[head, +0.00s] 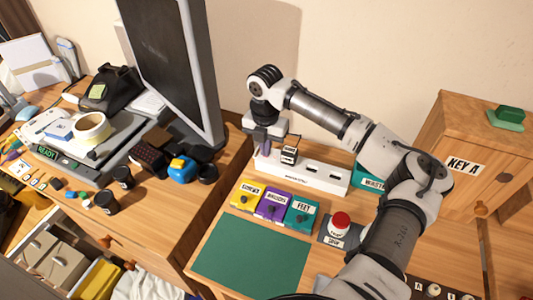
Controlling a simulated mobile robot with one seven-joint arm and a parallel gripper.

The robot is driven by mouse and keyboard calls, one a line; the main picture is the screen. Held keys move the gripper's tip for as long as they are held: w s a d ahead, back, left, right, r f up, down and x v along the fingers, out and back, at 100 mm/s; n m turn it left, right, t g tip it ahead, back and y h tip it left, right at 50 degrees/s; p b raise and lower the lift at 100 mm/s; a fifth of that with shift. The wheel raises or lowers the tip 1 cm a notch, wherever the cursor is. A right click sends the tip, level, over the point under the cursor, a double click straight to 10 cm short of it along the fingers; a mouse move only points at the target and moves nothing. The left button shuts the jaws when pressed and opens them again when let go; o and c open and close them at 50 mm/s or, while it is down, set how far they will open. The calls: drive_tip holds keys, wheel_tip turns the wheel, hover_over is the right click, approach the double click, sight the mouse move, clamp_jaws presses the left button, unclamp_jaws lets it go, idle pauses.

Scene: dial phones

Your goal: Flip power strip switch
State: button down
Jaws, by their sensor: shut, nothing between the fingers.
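A long white power strip (318,180) lies near the wall on the right-hand desk, with dark slots along its top. A small dark block with a white label (289,157) stands at its left part. My gripper (265,148) is shut and empty, pointing down over the left end of the strip. The switch itself cannot be made out, and I cannot tell whether the fingers touch the strip.
Yellow (247,196), purple (273,205) and teal (301,214) labelled boxes stand in front of the strip. A red button (340,220) is to their right, a green mat (252,252) in front. A monitor (172,62) stands left; a wooden cabinet (455,130) stands right.

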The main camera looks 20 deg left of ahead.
wheel_tip(320, 180, up, 7)
drive_tip(key=p, duration=0.6)
drive_tip(key=shift+f, duration=0.1)
drive_tip(key=shift+f, duration=0.1)
idle(0.5)
